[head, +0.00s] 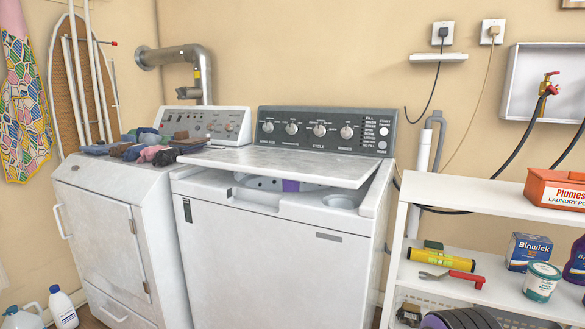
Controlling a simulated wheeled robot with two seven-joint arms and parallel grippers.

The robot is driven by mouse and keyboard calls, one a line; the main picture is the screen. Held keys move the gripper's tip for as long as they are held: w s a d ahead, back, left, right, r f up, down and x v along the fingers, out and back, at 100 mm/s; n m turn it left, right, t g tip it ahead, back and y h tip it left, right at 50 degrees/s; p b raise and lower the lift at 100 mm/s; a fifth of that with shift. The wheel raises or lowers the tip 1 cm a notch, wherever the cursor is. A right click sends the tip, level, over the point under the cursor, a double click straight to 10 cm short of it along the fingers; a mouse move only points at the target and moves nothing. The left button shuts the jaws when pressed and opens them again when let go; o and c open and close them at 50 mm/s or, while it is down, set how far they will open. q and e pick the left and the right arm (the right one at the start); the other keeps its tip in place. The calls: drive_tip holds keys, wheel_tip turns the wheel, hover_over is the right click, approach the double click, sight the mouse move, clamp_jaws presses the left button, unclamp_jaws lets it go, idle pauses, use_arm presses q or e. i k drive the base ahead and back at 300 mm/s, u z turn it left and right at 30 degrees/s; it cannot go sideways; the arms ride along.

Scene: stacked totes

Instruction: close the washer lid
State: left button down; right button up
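The washer (270,265) is a white top-loader with a dark grey control panel at its back, in the middle of the head view. Its lid (275,165) is a whitish flat panel, partly open at a low angle, with its front edge raised above the washer top. Under the lid I see part of the opening, with the pale tub rim (343,200) and a purple piece (291,186) inside. The lid hides the rest of the tub. Neither of my grippers is in view.
A white dryer (105,225) stands close on the left with folded clothes (150,150) on top. A white shelf unit (485,194) stands at the right, holding an orange laundry powder box (555,188), a yellow level (440,260) and a wrench (452,277). Bottles (62,308) stand at lower left.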

sight(338, 171)
drive_tip(key=k, duration=0.95)
drive_tip(key=z, duration=0.9)
drive_tip(key=i, duration=1.55)
drive_tip(key=u, duration=0.4)
